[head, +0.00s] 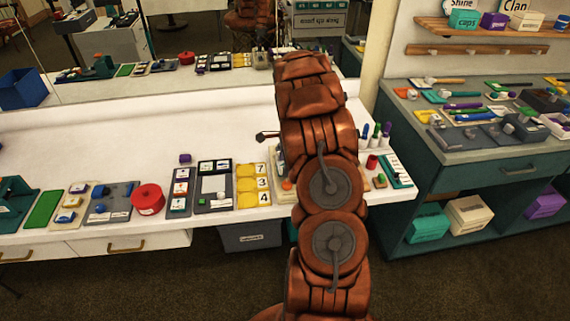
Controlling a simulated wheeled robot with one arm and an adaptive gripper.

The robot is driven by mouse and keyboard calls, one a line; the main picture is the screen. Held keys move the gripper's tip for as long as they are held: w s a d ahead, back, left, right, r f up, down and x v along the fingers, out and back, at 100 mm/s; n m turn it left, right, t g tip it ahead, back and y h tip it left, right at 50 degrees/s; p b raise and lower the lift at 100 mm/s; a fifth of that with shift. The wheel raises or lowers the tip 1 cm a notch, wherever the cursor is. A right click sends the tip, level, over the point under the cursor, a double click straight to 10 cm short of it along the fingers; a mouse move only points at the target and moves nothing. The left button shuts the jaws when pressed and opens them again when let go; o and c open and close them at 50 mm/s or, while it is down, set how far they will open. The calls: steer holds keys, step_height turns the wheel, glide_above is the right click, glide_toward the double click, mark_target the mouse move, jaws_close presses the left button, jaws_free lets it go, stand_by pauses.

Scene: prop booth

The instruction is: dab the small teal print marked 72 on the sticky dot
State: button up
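My copper-coloured arm rises through the middle of the view and reaches over the white counter (75,155). My gripper is hidden behind the arm's upper links; only a small dark piece pokes out at their left side, and I cannot tell what it is. No mark 72 is readable on any piece, so I cannot pick out the small teal print. A small orange-red round spot (287,185) shows on a pale board just left of the arm; I cannot tell whether it is the sticky dot. The arm covers part of that board.
Along the counter's front stand a green pad (44,209), a red round tin (148,199), dark trays with small blocks, and a yellow number strip (253,184). Bottles and a teal-edged board (395,170) are right of the arm. A teal cabinet (480,180) stands right. The counter's back is mostly clear.

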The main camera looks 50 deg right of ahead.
steer(key=shift+r+p, duration=0.45)
steer(key=shift+r, duration=2.55)
steer(key=w+a+r+n, duration=0.1)
steer(key=w+a+n, duration=0.1)
steer(key=a+n, duration=0.6)
steer(key=w+a+r+n+g, duration=0.1)
steer(key=w+a+n, duration=0.1)
steer(key=a+n, duration=0.7)
steer(key=w+a+r+n+g+h, duration=0.1)
steer(key=w+a+n, duration=0.2)
steer(key=a+n, duration=0.5)
steer(key=a, duration=1.2)
steer(key=shift+a+r+n, duration=0.3)
steer(key=shift+r, duration=0.1)
steer(key=shift+w, duration=0.15)
